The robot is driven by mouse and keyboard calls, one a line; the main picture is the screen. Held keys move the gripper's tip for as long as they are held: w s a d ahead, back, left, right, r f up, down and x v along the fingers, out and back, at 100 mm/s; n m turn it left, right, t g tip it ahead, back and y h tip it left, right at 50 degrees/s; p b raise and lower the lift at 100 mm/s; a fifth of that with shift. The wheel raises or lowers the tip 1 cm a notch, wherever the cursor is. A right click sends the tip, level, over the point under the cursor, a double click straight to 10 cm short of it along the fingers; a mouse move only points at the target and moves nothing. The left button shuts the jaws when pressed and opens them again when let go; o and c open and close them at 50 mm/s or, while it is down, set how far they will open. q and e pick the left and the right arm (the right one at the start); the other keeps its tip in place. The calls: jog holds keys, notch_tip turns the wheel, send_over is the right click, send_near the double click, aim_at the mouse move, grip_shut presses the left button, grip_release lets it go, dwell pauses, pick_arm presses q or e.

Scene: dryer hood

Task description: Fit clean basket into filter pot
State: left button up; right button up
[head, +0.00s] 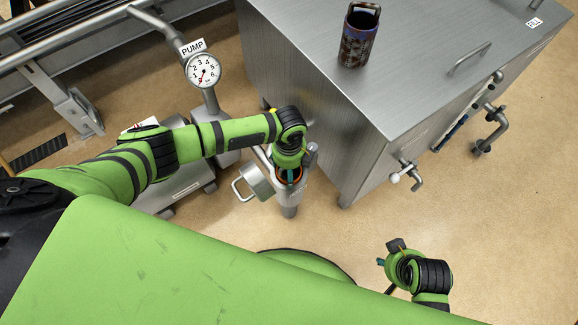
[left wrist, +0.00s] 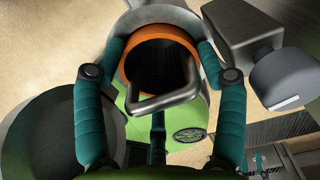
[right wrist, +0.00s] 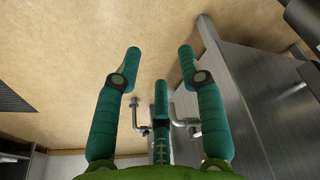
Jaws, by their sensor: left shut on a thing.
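The filter pot (head: 289,197) is a grey upright cylinder on the floor beside the metal cabinet. An orange ring (left wrist: 131,67) shows at its mouth in the left wrist view. A grey loop handle (left wrist: 165,101) crosses the dark interior; it looks like the basket's handle, but the basket's body is mostly hidden. My left gripper (head: 288,174) is over the pot mouth, its teal fingers on both sides of the ring, shut on what appears to be the basket. A dark, stained basket (head: 357,42) with a loop handle stands on the cabinet. My right gripper (right wrist: 160,62) is open and empty.
The metal cabinet (head: 440,50) stands right behind the pot, with valves (head: 407,174) on its front. The pot's hinged lid (head: 258,178) is swung out left. A pump gauge (head: 203,70) and pipe stand further left.

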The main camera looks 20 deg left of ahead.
pick_arm(q)
jog(key=shift+f, duration=0.2)
pick_arm(e)
jog(key=shift+r, duration=0.3)
pick_arm(q)
jog(key=o, duration=1.2)
jog(key=shift+w+r, duration=0.1)
pick_arm(e)
jog(key=shift+r, duration=0.1)
pick_arm(q)
jog(key=shift+w+d+r, duration=0.1)
jog(key=shift+w+d, duration=0.05)
jog(key=shift+d, duration=0.05)
jog(key=shift+r+p, duration=0.35)
jog(key=shift+r, duration=0.25)
notch_tip(320, 180, up, 10)
jog(key=p, duration=0.6)
jog(key=shift+a+f, duration=0.1)
jog(key=shift+f, duration=0.15)
jog(key=shift+s+f+b, duration=0.15)
jog(key=shift+s+b, duration=0.05)
jog(key=shift+b, duration=0.25)
pick_arm(e)
notch_tip(320, 180, up, 6)
pick_arm(q)
jog(key=shift+a, duration=0.1)
pick_arm(e)
jog(key=shift+r, duration=0.15)
